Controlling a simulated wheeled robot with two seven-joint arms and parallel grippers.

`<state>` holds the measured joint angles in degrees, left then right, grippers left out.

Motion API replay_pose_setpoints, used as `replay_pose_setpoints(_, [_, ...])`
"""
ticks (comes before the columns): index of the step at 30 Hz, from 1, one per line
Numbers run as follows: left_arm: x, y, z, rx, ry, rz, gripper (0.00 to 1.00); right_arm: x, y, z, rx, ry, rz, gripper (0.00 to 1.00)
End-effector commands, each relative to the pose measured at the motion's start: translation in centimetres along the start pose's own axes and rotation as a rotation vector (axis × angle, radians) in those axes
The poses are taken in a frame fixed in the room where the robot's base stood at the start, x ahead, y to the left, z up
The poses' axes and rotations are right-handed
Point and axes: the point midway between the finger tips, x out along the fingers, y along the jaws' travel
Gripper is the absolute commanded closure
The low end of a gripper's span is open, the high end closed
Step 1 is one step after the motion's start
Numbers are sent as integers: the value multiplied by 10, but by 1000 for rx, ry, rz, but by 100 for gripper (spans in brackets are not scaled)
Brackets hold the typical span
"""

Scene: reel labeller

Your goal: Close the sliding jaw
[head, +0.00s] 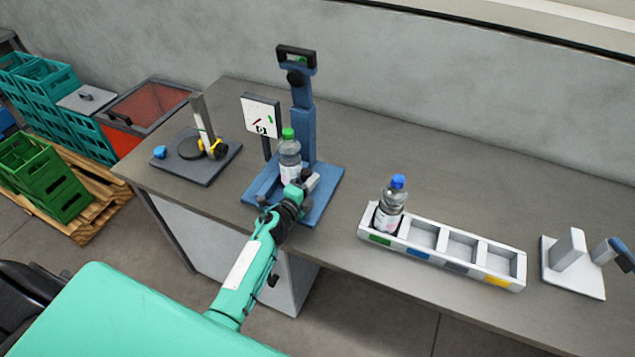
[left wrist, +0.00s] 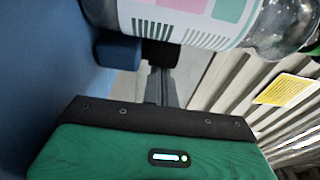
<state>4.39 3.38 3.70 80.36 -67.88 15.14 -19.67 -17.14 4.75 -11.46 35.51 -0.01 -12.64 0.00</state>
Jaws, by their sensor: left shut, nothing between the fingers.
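The blue stand (head: 303,128) has a tall column and a flat base. A clear bottle with a green cap (head: 289,155) stands upright on its base. A small grey block (head: 311,180), which looks like the sliding jaw, sits just right of the bottle's lower part; its exact opening is hidden. My left gripper (head: 296,190) is shut and empty, low in front of the bottle. In the left wrist view the fingers (left wrist: 163,85) point toward a blue and black block (left wrist: 130,50) below the labelled bottle (left wrist: 190,18). I cannot tell whether they touch. My right gripper is out of view.
A white tray (head: 372,236) with several compartments holds a blue-capped bottle (head: 390,205) in its left one. A dark plate with an upright post (head: 203,122) stands left. A white stand (head: 572,265) is at the right.

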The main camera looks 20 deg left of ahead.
Motion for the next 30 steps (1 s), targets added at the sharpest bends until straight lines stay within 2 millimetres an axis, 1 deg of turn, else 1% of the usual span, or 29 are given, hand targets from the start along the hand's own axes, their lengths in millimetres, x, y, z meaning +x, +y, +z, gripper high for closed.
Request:
replay_pose_setpoints(8, [0,0,0,0,0,0,100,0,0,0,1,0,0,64])
replay_pose_setpoints(16, [-4,1,12,2,-1,1,100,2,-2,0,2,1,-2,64])
replay_pose_setpoints(26, [-3,1,13,0,-3,2,100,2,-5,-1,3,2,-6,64])
replay_pose_setpoints(30, [0,1,11,0,-2,1,100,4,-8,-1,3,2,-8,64])
